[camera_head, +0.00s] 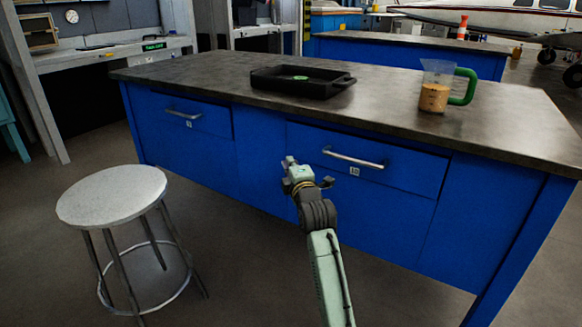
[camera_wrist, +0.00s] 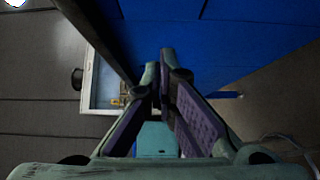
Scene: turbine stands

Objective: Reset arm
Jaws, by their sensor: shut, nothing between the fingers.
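My gripper (camera_head: 289,163) hangs in front of the blue workbench (camera_head: 263,153), left of the right drawer's handle, and appears apart from it. Its fingers (camera_wrist: 159,68) are together in the wrist view, with nothing seen between them. My arm reaches up from the bottom of the head view, partly bent. The right drawer (camera_head: 400,172) has a metal handle (camera_head: 353,159). The left drawer (camera_head: 188,113) also has a metal handle. Whether either drawer is slightly open is hard to tell.
On the worktop stand a black tray (camera_head: 262,85) with a green spot inside and a clear jug (camera_head: 433,97) with orange contents and a green handle. A round stool (camera_head: 112,195) stands at left. Open floor lies between stool and arm. A pale-framed object (camera_wrist: 89,85) in the wrist view is unclear.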

